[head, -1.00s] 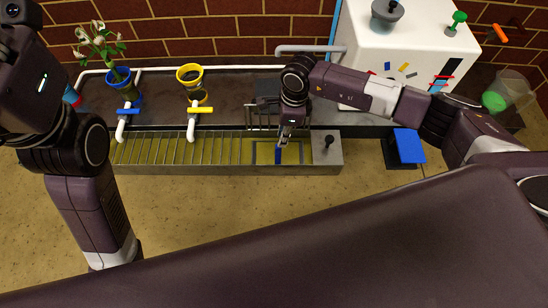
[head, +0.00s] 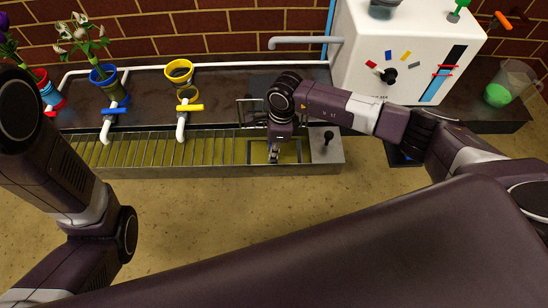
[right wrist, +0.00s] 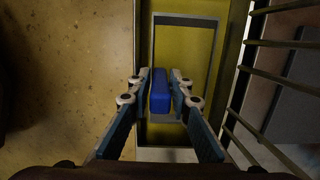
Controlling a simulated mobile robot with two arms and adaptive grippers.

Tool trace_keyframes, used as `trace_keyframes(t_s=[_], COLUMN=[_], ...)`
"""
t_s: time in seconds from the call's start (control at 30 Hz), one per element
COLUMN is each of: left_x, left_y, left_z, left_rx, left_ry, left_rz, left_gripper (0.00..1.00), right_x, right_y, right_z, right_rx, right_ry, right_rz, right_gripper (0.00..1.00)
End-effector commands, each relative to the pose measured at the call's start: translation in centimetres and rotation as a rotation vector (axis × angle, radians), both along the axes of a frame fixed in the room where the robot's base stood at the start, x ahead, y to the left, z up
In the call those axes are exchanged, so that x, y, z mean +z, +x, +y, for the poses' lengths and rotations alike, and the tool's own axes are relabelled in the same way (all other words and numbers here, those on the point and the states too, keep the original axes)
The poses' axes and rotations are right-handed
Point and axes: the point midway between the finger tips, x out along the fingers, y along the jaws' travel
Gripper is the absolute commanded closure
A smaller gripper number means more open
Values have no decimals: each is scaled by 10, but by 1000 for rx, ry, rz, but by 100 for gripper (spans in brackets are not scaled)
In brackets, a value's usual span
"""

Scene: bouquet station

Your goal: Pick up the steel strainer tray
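The steel strainer tray (right wrist: 213,60) appears as a grey rectangular frame with a blue handle (right wrist: 160,92) in the right wrist view. It sits in the yellow-bottomed trough. My right gripper (right wrist: 160,76) points down over it, with one finger on each side of the blue handle. The fingers lie very close to the handle; I cannot tell whether they press on it. In the head view my right gripper (head: 273,156) is at the right part of the trough and hides the handle. My left arm is at the left edge; its gripper is out of frame.
The trough (head: 200,172) has a slatted rack (head: 160,152) on its left part and a black knob (head: 328,138) at its right end. Pots with taps, including a yellow one (head: 180,72), stand behind. A white cabinet (head: 400,40) stands at the back right. The floor in front is clear.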

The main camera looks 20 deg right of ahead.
Motion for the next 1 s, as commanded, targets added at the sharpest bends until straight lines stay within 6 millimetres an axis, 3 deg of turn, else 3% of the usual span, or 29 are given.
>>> trace_keyframes(t_s=[0.03,0.1,0.43,0.63,1.0], left_x=[-9,-12,-11,-11,-9], left_y=[0,-2,-3,-4,-4], left_z=[0,0,0,0,0], left_rx=[0,1,1,1,1], left_ry=[0,1,1,1,1], left_rz=[-1,-4,-8,-9,-10], left_gripper=[60,60,60,60,60], right_x=[-12,-17,-19,-18,-16], right_y=[0,0,1,1,1], right_z=[1,2,2,2,2], right_rx=[-1,-1,0,0,0], right_ry=[0,0,1,1,1], right_rz=[1,0,-1,-1,-1], right_gripper=[81,81,81,100,100])
